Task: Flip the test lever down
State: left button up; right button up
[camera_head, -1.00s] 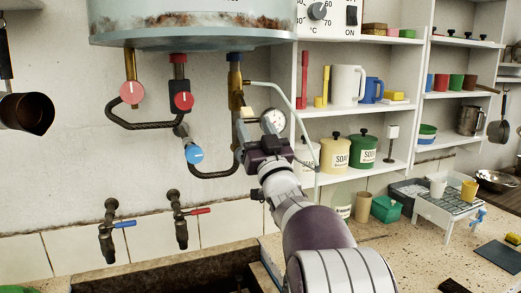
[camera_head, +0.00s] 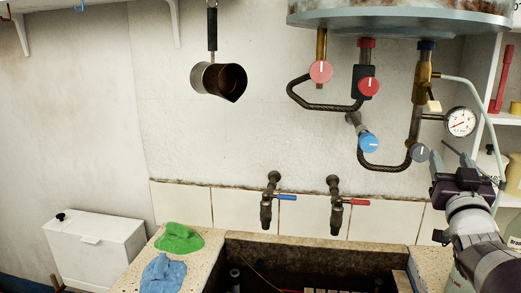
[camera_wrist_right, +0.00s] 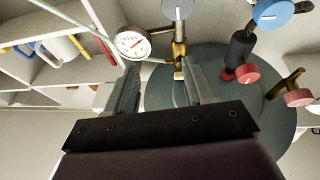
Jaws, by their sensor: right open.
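A small brass-coloured tab, which looks like the test lever (camera_head: 434,105), sits on the brass valve (camera_head: 423,80) under the tank's right pipe. In the right wrist view, the brass valve (camera_wrist_right: 180,52) shows beyond the fingertips, close to the right finger. My right gripper (camera_head: 442,150) is below the pressure gauge (camera_head: 460,121) and apart from the tab in the head view. In the right wrist view, the right gripper (camera_wrist_right: 158,75) is open with nothing between its fingers. My left gripper is not in view.
The tank (camera_head: 375,18) hangs above pipes with red knobs (camera_head: 320,71), a blue knob (camera_head: 369,142) and a grey knob (camera_head: 419,152). Two taps stand over the trough (camera_head: 300,247). A pan (camera_head: 219,80) hangs left. Shelves are at right.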

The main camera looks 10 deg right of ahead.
jog(key=s+a+f+g+y+p, duration=0.1)
jog(key=a+f+g, duration=0.1)
jog(key=f+g, duration=0.35)
jog(key=s+a+f+g+y+p, duration=0.1)
jog(key=a+f+g+y+p, duration=0.15)
jog(key=f, duration=0.65)
jog(key=s+a+f+g+y+p, duration=0.1)
jog(key=s+a+f+g, duration=0.15)
jog(key=f, duration=0.55)
pick_arm(q)
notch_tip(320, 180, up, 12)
jog(key=p, duration=0.7)
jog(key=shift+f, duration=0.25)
pick_arm(e)
jog(key=s+a+f+n+g+y, duration=0.2)
jog(key=s+a+g, duration=0.2)
jog(key=a, duration=0.6)
jog(key=s+a+f+n+g+y, duration=0.2)
jog(key=s+a+f+g, duration=0.1)
jog(key=s+a, duration=0.5)
jog(key=shift+a+n+g, duration=0.4)
jog(key=shift+a+g, duration=0.15)
jog(key=shift+a, duration=0.35)
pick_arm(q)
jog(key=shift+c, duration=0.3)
